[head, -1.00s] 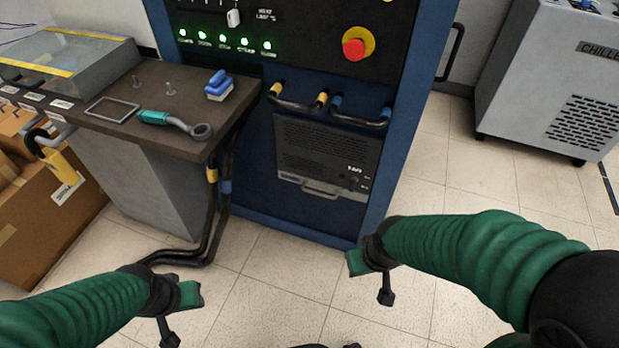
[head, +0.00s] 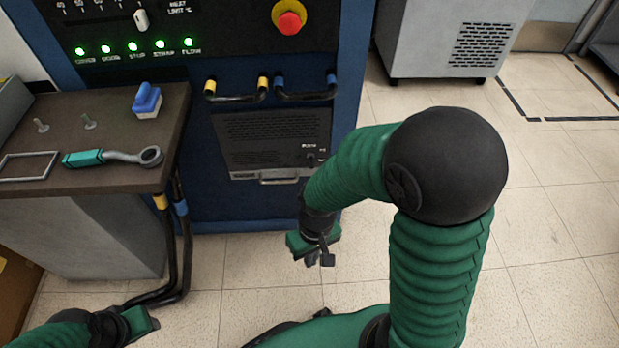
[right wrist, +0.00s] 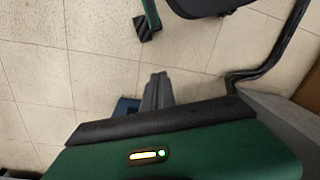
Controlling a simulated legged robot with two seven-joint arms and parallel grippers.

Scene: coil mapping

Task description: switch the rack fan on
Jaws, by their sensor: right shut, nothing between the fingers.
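The rack (head: 350,60) is a blue cabinet in the head view. Low on its front is a dark fan unit (head: 262,128) with a slotted face, a handle below and a small switch (head: 312,158) at its lower right. The switch is too small to tell its position. My right gripper (head: 318,258) is in front of and below the fan unit, apart from it. It is shut and empty; its fingers (right wrist: 157,92) point over bare floor in the right wrist view. My left gripper (head: 140,320) is at the lower left, its jaws unclear.
A bench (head: 110,110) at left holds a wrench (head: 115,157), a blue block (head: 147,100) and a frame (head: 28,166). Hoses (head: 180,250) hang beside it. A red stop button (head: 289,20) is above.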

